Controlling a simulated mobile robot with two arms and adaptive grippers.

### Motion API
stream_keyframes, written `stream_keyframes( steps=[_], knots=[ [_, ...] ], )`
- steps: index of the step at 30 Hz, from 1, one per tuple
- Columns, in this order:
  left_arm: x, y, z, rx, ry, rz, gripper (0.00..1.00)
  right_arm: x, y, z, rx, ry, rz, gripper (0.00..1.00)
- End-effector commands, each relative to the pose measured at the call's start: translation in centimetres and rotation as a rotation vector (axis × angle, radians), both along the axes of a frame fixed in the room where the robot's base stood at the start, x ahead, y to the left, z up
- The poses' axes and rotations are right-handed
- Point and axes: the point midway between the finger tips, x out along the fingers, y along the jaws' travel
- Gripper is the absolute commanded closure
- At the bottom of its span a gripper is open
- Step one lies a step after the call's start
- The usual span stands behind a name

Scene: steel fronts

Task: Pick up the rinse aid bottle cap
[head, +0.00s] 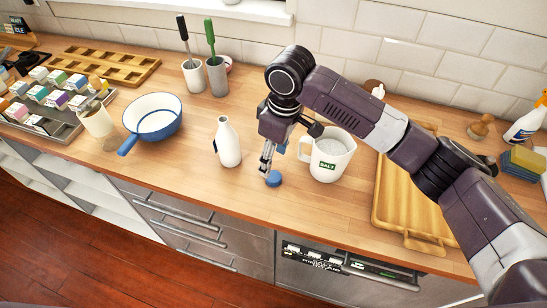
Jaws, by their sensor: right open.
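A small round blue cap (274,179) lies on the wooden counter (180,180), near its front edge. My right gripper (265,168) points down just behind and to the left of the cap, with its fingertips very close to it. The gripper is open, with nothing seen between its fingers. I cannot tell whether a finger touches the cap. A white bottle (228,142) with no cap on its neck stands upright left of the gripper. My left gripper is not in view.
A white jug marked SALT (331,157) stands close right of my gripper. A wooden tray (388,211) lies further right. A blue-rimmed white pan (153,124) and two utensil cups (216,77) are to the left.

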Motion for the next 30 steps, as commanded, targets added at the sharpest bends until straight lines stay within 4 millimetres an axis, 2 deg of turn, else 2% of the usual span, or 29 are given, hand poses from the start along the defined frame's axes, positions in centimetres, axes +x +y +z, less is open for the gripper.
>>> stream_keyframes(
  steps=[3,5,12,15,17,24,28,30],
  knots=[
    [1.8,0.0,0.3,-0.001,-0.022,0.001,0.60,0.2,-0.1,-0.4,-0.007,0.003,-0.001,0.48],
    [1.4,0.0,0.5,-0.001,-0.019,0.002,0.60,0.1,-0.1,-1.0,-0.007,0.004,-0.001,0.48],
    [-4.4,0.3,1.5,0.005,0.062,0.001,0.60,0.3,-0.2,-3.7,-0.007,0.003,-0.002,0.48],
    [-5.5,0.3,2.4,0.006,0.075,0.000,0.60,0.4,-0.5,-5.2,-0.008,0.005,-0.003,0.48],
    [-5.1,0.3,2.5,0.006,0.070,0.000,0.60,0.5,-0.3,-6.2,-0.007,0.002,-0.002,0.48],
    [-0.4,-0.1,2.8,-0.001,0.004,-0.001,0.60,0.6,-0.1,-7.6,-0.004,-0.002,-0.001,0.48],
    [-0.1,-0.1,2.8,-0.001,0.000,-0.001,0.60,0.6,-0.1,-7.6,-0.004,-0.002,-0.001,0.48],
    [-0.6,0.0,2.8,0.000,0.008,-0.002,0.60,0.6,-0.1,-7.6,-0.004,-0.002,-0.001,0.55]
  ],
)
